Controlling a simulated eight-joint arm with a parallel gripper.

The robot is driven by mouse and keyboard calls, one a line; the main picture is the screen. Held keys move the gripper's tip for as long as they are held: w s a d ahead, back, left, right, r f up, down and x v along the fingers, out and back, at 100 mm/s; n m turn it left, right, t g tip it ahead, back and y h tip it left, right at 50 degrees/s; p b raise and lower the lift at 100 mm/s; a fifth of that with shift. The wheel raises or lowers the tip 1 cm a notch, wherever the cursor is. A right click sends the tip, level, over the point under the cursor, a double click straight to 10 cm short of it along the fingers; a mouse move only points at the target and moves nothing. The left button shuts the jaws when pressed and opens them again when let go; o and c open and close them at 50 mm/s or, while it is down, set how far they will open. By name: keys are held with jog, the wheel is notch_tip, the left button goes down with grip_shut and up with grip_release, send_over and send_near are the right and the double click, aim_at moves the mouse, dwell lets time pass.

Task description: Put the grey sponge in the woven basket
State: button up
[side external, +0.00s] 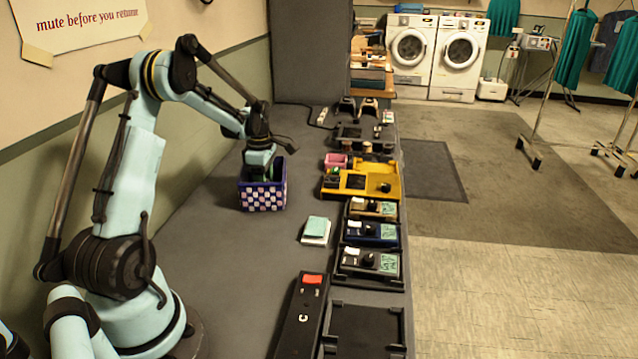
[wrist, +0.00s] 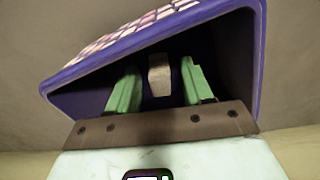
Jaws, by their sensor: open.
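The woven basket (side external: 262,197), purple and white checked with a purple rim, stands on the grey counter left of the row of devices. It fills the upper part of the wrist view (wrist: 150,36), its inside dark. My gripper (side external: 262,172) points down into the basket's opening. In the wrist view its two green fingers (wrist: 160,88) are apart and reach inside the rim. A pale grey-beige block (wrist: 160,76), which looks like the grey sponge, lies in the basket between the fingers, with gaps on both sides. The sponge is hidden in the side view.
A pale green and white pad (side external: 316,230) lies on the counter (side external: 235,265) right of the basket. A yellow tray (side external: 362,186) and several dark device trays (side external: 368,263) line the right edge. A black bar with a red button (side external: 312,280) lies near the front. The counter before the basket is clear.

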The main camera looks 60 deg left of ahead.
notch_tip(320, 180, up, 11)
jog(key=w+d+r+m+t, duration=0.1)
jog(key=d+r+m, duration=0.3)
jog(key=d+m, duration=0.3)
jog(key=s+d+f+m+t, duration=0.1)
jog(key=s+d+m+t, duration=0.2)
jog(key=d+m, duration=0.7)
jog(key=s+d+f+m+t, duration=0.1)
jog(key=s+d+m+t, duration=0.2)
jog(key=d+m, duration=0.7)
jog(key=shift+s+d+f, duration=0.25)
jog(key=shift+s+d, duration=0.5)
jog(key=shift+d, duration=1.35)
